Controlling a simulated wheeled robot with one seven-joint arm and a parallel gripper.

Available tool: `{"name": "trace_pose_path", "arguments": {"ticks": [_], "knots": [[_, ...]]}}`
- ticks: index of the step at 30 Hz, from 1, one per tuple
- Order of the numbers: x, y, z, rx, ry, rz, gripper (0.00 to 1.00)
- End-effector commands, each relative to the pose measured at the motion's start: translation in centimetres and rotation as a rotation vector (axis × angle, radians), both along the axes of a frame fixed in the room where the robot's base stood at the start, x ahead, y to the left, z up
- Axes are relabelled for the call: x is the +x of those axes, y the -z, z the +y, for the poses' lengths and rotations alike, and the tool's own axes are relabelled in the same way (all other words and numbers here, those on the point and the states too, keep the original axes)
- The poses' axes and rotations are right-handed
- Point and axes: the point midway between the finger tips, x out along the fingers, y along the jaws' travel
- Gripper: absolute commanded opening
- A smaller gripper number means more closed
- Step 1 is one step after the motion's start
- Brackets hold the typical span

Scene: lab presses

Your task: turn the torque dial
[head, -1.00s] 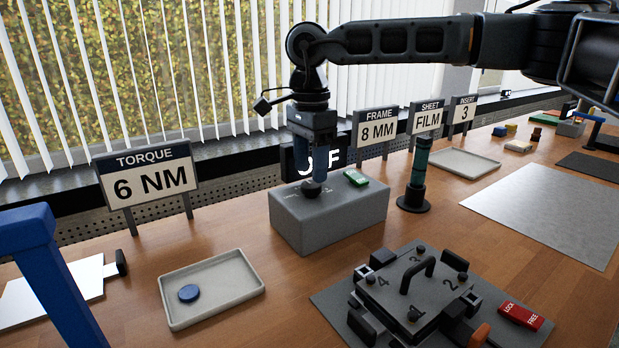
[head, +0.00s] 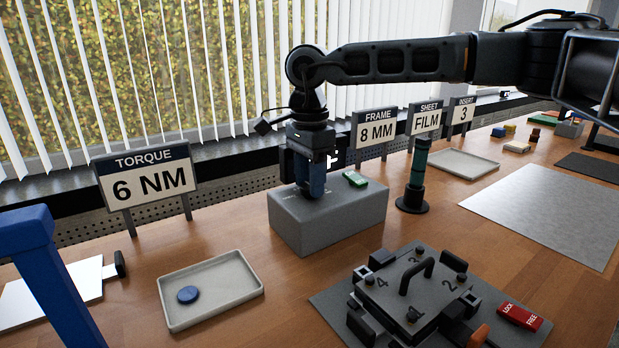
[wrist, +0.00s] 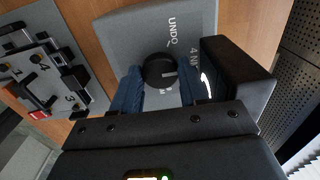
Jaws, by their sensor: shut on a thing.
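The torque dial (wrist: 158,69) is a round black knob with a pale mark, on top of the grey box (head: 335,225). In the wrist view it sits between the two blue fingers of my gripper (wrist: 160,84), which are shut on it. "UNDO" and part of a "4 N..." label are printed on the box top near the dial; other markings are hidden or too small to read. In the head view my gripper (head: 311,190) points straight down at the box top, and its fingers hide the dial. The torque sign (head: 148,182) reads 6 NM.
A green switch (head: 356,179) is on the box beside my gripper. A dark green post (head: 417,170) stands just right of the box. A tray (head: 225,285) with a blue disc (head: 188,294) lies front left, and a clamp fixture (head: 415,295) front right.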

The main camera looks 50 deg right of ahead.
Motion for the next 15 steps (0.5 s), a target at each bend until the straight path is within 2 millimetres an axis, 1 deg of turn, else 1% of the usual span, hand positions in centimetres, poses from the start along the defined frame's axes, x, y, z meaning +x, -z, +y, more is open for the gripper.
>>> {"name": "trace_pose_path", "arguments": {"ticks": [8,15], "knots": [[0.0,0.02,-0.02,0.0,0.027,0.0,0.13],[0.06,0.14,-0.06,-0.001,0.147,-0.001,0.13]]}}
